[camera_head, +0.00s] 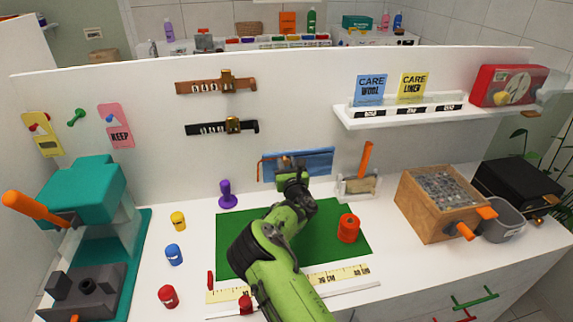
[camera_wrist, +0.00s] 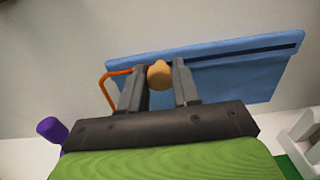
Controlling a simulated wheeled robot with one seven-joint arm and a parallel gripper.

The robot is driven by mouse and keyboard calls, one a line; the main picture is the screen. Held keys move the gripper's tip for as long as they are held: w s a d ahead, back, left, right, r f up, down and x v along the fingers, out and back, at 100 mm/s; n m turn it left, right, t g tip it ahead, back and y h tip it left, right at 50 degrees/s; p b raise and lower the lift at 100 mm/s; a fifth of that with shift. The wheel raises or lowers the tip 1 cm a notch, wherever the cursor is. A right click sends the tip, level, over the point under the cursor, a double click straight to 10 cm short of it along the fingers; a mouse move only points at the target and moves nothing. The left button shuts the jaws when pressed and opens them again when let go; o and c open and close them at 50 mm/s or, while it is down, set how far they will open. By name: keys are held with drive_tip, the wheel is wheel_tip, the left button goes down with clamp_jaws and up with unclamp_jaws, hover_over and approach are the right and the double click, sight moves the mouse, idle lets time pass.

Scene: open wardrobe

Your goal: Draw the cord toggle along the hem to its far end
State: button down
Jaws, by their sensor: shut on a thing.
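A blue cloth panel (camera_head: 320,162) hangs on the back wall behind my gripper; it also fills the upper middle of the wrist view (camera_wrist: 225,72). A dark hem line (camera_wrist: 240,52) runs along its upper edge. An orange cord (camera_wrist: 108,88) loops out at the panel's left end. The tan toggle (camera_wrist: 159,75) is left of the panel's middle, between my two fingers. My gripper (camera_wrist: 160,68) is shut on the toggle. In the head view my gripper (camera_head: 291,172) covers part of the panel, and the toggle is hard to make out there.
A purple peg (camera_head: 228,194) stands left of the panel. A white holder with an orange handle (camera_head: 366,156) stands close at its right. An orange cylinder (camera_head: 348,229) stands on the green mat (camera_head: 230,250) below. A shelf (camera_head: 400,117) juts out at the upper right.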

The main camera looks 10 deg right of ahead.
drive_tip(key=d+p, duration=0.4)
drive_tip(key=d, duration=1.2)
drive_tip(key=shift+d, duration=0.35)
drive_tip(key=c, duration=0.8)
unclamp_jaws()
drive_tip(key=shift+d, duration=0.15)
drive_tip(key=s+b, duration=0.1)
drive_tip(key=s, duration=1.4)
drive_tip(key=shift+s+b, duration=0.35)
drive_tip(key=shift+s, duration=0.05)
